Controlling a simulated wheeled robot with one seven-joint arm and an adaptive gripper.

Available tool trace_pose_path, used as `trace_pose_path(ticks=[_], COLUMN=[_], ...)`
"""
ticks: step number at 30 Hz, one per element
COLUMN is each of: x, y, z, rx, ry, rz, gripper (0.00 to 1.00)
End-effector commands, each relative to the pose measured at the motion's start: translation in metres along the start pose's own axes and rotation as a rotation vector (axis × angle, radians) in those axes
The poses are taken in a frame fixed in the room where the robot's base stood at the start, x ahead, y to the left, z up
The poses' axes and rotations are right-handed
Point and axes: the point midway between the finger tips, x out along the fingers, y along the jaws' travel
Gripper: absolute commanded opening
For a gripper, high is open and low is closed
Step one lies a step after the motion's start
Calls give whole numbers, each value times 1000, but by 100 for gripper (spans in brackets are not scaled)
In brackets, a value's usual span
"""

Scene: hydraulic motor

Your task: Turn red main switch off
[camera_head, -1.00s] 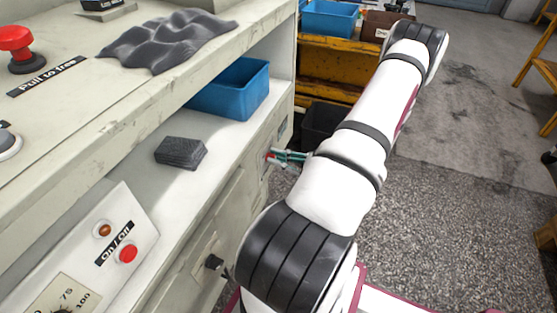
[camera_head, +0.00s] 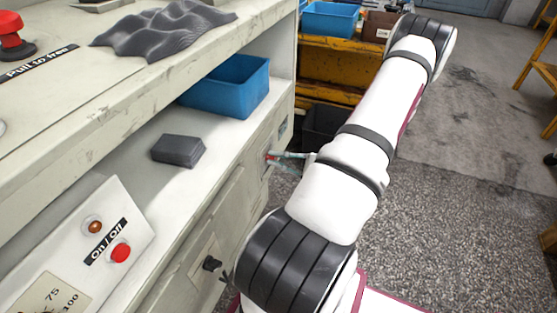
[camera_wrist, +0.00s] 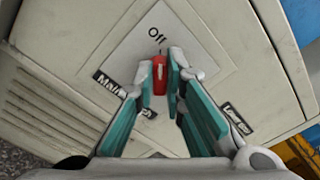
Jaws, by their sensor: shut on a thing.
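The red main switch (camera_wrist: 160,72) is on a light plate (camera_wrist: 185,40) on the cabinet's side, in the wrist view. The word "Off" is printed just above it, and a partly covered black "Main" label lies to its lower left. My gripper (camera_wrist: 160,80) has its fingertips on either side of the red handle, closed on it. In the head view my gripper (camera_head: 285,156) reaches the cabinet's front panel, where a small bit of red shows at its tips. My arm hides part of the cabinet there.
A panel with a red On/Off button (camera_head: 120,252) is at lower left. A black knob (camera_head: 211,263) sticks out of the cabinet front below the shelf. A blue bin (camera_head: 228,88) and a dark block (camera_head: 178,151) stand on the shelf. Open floor lies to the right.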

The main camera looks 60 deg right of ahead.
Motion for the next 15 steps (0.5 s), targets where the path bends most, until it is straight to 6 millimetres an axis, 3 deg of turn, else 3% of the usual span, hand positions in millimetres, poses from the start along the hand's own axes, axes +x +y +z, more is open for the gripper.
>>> trace_pose_path(ticks=[13,14,15], x=[2,2,2], y=[1,1,1], z=[0,0,0], rx=[-9,-9,-9], ry=[-1,-1,-1], rz=[3,3,3], gripper=[0,18,27])
